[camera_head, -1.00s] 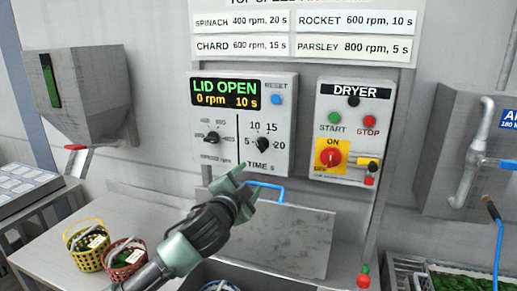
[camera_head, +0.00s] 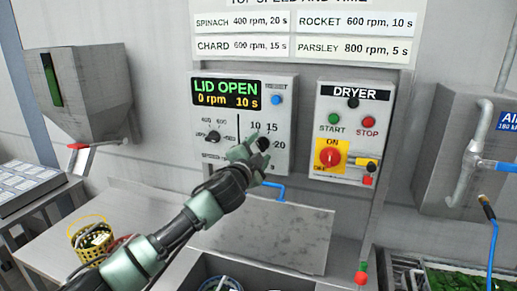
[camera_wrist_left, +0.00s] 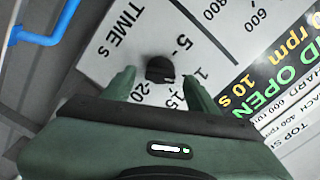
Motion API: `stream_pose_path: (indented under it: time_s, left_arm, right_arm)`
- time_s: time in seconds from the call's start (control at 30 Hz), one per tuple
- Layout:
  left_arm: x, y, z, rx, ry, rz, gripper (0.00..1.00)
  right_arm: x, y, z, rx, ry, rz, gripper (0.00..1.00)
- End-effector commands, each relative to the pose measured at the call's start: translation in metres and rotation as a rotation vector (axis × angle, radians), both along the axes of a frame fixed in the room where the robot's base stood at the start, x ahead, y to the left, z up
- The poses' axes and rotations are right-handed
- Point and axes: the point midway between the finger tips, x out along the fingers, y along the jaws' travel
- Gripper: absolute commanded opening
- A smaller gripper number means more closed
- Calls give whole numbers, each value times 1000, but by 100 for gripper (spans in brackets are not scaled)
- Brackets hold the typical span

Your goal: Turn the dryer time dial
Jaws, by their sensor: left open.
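The dryer time dial is a black knob (camera_head: 263,144) on the right half of the grey control panel (camera_head: 285,100), with 5, 10, 15 and 20 marked around it. My left gripper (camera_head: 255,155) is in front of it and partly covers the dial and its lettering. In the left wrist view the dial (camera_wrist_left: 160,69) lies between the two spread fingertips (camera_wrist_left: 158,82), slightly beyond them, with no clear contact. The left gripper is open. The display (camera_head: 226,93) reads LID OPEN, 0 rpm, 10 s. My right gripper is not in view.
The speed dial (camera_head: 213,137) sits left of the time dial. A dryer box (camera_head: 353,130) with start and stop buttons and a red switch is to the right. A blue handle (camera_head: 268,186) and grey lid (camera_head: 270,235) are below. A yellow basket (camera_head: 75,237) stands lower left.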

Motion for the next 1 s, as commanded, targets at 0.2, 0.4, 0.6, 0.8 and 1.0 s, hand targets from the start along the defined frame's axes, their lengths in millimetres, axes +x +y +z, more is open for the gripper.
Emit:
stream_pose_path:
  time_s: [0.2,0.4,0.6,0.8,1.0]
  left_arm:
    - [0,0,0,0,0,0,53]
    - [0,0,0,0,0,0,0]
    - [0,0,-1,-10,4,1,0]
    - [0,0,-2,-71,25,1,0]
    - [0,0,-3,-202,68,1,0]
  right_arm:
    - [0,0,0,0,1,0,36]
    - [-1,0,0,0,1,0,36]
    - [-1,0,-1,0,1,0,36]
    - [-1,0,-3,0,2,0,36]
    - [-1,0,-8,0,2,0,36]
